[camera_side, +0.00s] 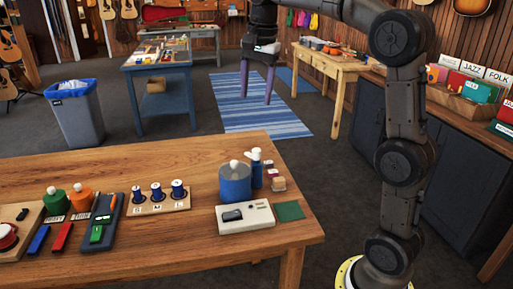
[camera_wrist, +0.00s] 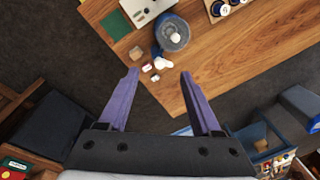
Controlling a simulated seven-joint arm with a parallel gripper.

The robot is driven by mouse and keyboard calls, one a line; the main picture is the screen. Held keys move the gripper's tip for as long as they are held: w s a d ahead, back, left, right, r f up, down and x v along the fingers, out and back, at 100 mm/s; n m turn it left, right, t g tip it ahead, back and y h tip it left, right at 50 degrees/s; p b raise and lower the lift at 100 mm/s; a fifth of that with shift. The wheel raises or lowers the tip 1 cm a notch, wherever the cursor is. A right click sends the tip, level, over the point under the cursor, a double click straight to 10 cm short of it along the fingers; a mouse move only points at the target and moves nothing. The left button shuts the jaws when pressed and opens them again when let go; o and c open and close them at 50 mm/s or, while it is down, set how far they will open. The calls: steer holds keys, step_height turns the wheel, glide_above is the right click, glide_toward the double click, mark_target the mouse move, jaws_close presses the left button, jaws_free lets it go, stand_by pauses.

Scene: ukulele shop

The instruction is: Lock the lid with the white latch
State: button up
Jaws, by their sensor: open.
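A blue round pot (camera_side: 235,185) stands near the table's right end, with a grey-blue lid and white knob (camera_side: 234,164) on top. The pot (camera_wrist: 172,34) also shows in the wrist view, seen from above. A small blue-and-white upright piece (camera_side: 256,160) stands close behind it; white parts (camera_wrist: 162,63) show beside the pot in the wrist view. I cannot tell which white part is the latch or whether it touches the lid. My gripper (camera_side: 257,99) is open and empty, high above and beyond the table's far edge. Its purple fingers (camera_wrist: 160,76) point down.
A white box with a dark handle (camera_side: 259,218) and a green square (camera_side: 289,211) lie in front of the pot. Small blocks (camera_side: 278,184) sit right of it. A pegboard with blue spools (camera_side: 160,203) stands left. Bare wood (camera_side: 150,245) lies along the front.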

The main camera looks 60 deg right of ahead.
steer(key=w+d+f+m, duration=0.1)
steer(key=w+d+f, duration=0.3)
steer(key=d, duration=0.1)
steer(key=g, duration=0.2)
glide_toward(257, 149)
steer(key=shift+m, duration=0.3)
step_height(257, 149, down, 9)
steer(key=shift+s+f, duration=0.1)
steer(key=shift+s, duration=0.05)
jaws_close()
